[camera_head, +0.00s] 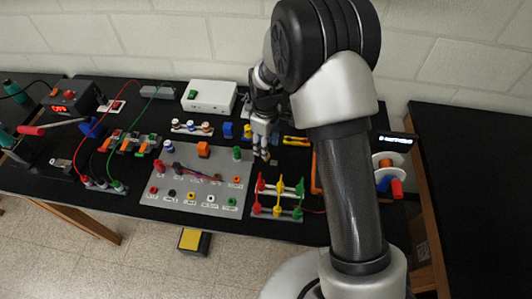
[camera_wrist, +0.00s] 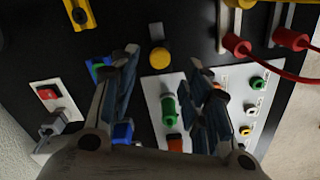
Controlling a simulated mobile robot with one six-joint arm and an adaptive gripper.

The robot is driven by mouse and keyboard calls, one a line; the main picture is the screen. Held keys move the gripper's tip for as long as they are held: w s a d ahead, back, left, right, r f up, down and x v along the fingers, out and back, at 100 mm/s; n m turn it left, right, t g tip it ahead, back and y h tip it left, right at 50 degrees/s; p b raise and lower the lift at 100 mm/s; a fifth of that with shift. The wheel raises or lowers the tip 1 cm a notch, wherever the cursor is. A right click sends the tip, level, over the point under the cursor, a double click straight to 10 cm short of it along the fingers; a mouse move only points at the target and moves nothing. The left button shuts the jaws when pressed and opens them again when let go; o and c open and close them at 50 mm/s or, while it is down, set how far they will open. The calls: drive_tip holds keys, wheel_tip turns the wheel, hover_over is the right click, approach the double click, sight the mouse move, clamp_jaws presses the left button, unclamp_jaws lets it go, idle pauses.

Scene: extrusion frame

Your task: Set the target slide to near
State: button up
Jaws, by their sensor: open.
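A small grey panel with red, yellow and green knobbed slides (camera_head: 279,186) stands near the front of the black table. I cannot tell which slide is the target. In the wrist view, part of this slide group shows at the top right, with a red knob (camera_wrist: 238,45) on a pale rail. My gripper (camera_head: 264,155) points down above the table, behind the slide panel and apart from it. In the wrist view my gripper (camera_wrist: 163,58) has its fingers spread, with nothing held between them.
A large grey panel (camera_head: 215,200) with coloured sockets lies left of the slides. A yellow round knob (camera_wrist: 160,58) and a green plug (camera_wrist: 168,108) show below my fingers. Red cables (camera_wrist: 285,78) run beside the slides. A white box (camera_head: 209,97) stands at the back.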

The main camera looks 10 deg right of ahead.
drive_tip(key=shift+f, duration=2.35)
clamp_jaws()
